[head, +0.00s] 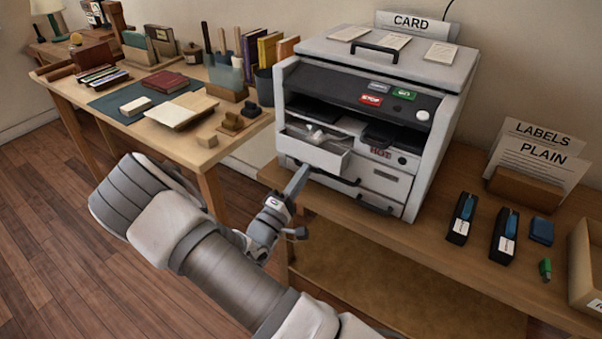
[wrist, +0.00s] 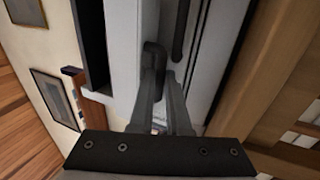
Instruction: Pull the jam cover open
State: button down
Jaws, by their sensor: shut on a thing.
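The grey machine (head: 440,150) stands on the wooden bench. On its front left, a light grey panel (head: 318,155), which looks like the jam cover, stands out from the body, with an opening above it. A white object (head: 318,134) shows in that opening. My gripper (head: 302,174) is at the lower left of this panel. In the wrist view, my gripper (wrist: 163,93) is shut on the black handle (wrist: 153,62), with its fingers on either side of the bar's end. The fingers hide part of the handle.
A second dark handle (wrist: 181,30) runs close by in the wrist view. A desk (head: 95,85) with books and stamps is on the left. Black staplers (head: 462,218) and a cardboard box (head: 585,270) are on the bench at right. The bench front lies below my gripper.

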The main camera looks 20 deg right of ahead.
jog(key=shift+w+d+f+b, duration=0.25)
jog(key=shift+d+f+b, duration=0.05)
jog(key=shift+f+b, duration=0.2)
jog(key=shift+w+d+f+t+h+b, duration=0.1)
jog(key=shift+w+d+t+h+b, duration=0.15)
jog(key=shift+t+h+b, duration=0.2)
jog(key=shift+d, duration=0.15)
jog(key=c, duration=0.9)
grip_release()
jog(key=shift+w+d, duration=0.1)
jog(key=shift+r, duration=0.2)
